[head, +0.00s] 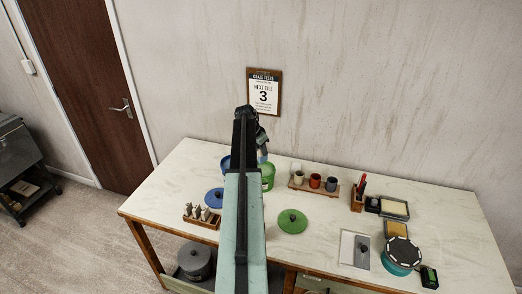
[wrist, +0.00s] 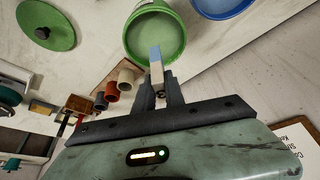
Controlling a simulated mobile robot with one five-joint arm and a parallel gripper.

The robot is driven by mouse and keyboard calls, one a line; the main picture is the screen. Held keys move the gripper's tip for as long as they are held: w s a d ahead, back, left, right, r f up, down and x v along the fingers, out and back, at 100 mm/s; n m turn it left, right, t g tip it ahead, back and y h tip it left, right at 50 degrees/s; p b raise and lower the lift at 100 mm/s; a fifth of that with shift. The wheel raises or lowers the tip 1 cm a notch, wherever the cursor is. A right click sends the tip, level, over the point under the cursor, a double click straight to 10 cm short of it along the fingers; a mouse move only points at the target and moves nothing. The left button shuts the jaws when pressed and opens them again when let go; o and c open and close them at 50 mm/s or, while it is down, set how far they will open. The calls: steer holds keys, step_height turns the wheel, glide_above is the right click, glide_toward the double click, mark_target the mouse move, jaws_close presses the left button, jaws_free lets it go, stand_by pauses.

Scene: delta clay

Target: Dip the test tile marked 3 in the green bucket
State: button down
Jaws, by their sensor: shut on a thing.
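My gripper (wrist: 160,96) is shut on a small test tile (wrist: 156,65), pale near the jaws and blue at its far end. No number on it can be read. The green bucket (wrist: 179,52) is uncovered, with green liquid inside. In the wrist view the tile's blue end overlaps the bucket's opening, near the rim. In the head view the tile (head: 263,158) hangs at the green bucket's (head: 268,178) top; whether it touches the liquid I cannot tell. My arm hides part of the bucket.
The blue bucket (head: 225,163) stands close left of the green one. A blue lid (head: 213,197), green lid (head: 292,222) and tile rack (head: 202,219) lie in front. A board of cups (head: 314,187) stands right. A wall sign (head: 264,93) reads 3.

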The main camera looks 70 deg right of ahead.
steer(key=shift+f+b, duration=3.45)
steer(key=shift+f, duration=0.15)
steer(key=shift+a, duration=0.1)
steer(key=shift+f+b, duration=0.35)
steer(key=shift+f, duration=0.05)
step_height(320, 180, up, 6)
steer(key=p, duration=0.5)
steer(key=shift+f+p, duration=0.15)
steer(key=shift+p, duration=0.15)
stand_by(0.9)
step_height(320, 180, up, 3)
steer(key=p, duration=0.3)
